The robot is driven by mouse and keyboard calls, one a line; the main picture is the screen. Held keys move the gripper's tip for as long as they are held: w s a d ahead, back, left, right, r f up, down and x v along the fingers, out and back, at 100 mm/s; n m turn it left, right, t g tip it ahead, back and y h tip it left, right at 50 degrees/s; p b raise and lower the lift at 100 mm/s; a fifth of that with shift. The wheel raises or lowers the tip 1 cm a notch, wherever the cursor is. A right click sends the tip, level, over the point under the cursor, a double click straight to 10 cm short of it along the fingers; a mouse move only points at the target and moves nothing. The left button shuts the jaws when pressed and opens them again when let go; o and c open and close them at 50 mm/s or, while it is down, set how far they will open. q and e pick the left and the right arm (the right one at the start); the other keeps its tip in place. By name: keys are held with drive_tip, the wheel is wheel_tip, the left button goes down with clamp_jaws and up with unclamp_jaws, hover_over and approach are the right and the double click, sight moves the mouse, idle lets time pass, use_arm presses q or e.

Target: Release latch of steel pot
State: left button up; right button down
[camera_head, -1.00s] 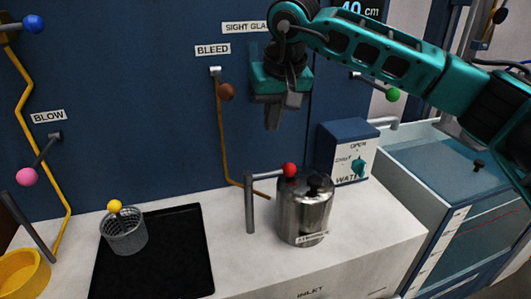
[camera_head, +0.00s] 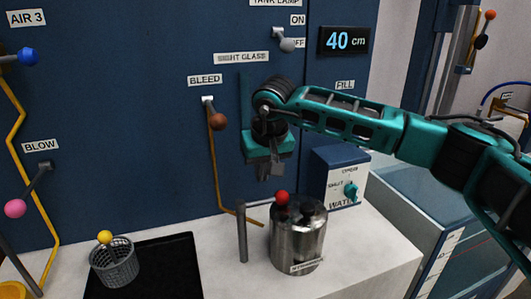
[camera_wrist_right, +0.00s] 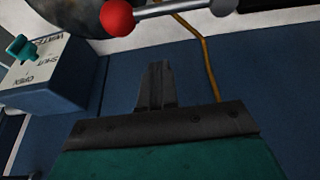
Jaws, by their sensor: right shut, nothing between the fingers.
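The steel pot (camera_head: 297,240) stands upright on the pale counter in the head view. A lever arm with a red ball (camera_head: 282,197) lies across its top, reaching left to a grey post (camera_head: 242,233). In the right wrist view the red ball (camera_wrist_right: 117,17) and its grey rod show at the top edge. My right gripper (camera_head: 268,175) is shut and empty, pointing down just above and left of the red ball, apart from it. Its closed fingers (camera_wrist_right: 155,85) show in the wrist view. My left gripper is out of view.
A blue water box (camera_head: 336,170) with a teal knob stands behind the pot. A mesh basket (camera_head: 114,262) with a yellow ball and a black mat (camera_head: 170,270) lie to the left. The brown bleed lever (camera_head: 218,122) hangs on the blue panel left of my gripper.

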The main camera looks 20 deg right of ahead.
sight(264, 201)
drive_tip(key=shift+s+d+f+p, duration=0.1)
drive_tip(key=shift+s+f, duration=0.2)
drive_tip(key=shift+s, duration=0.3)
drive_tip(key=shift+s+a+f+p, duration=0.15)
drive_tip(key=shift+s+f, duration=0.1)
drive_tip(key=shift+s, duration=0.35)
drive_tip(key=shift+s+d+f+p, duration=0.15)
drive_tip(key=shift+s+f, duration=0.15)
drive_tip(key=shift+s, duration=0.3)
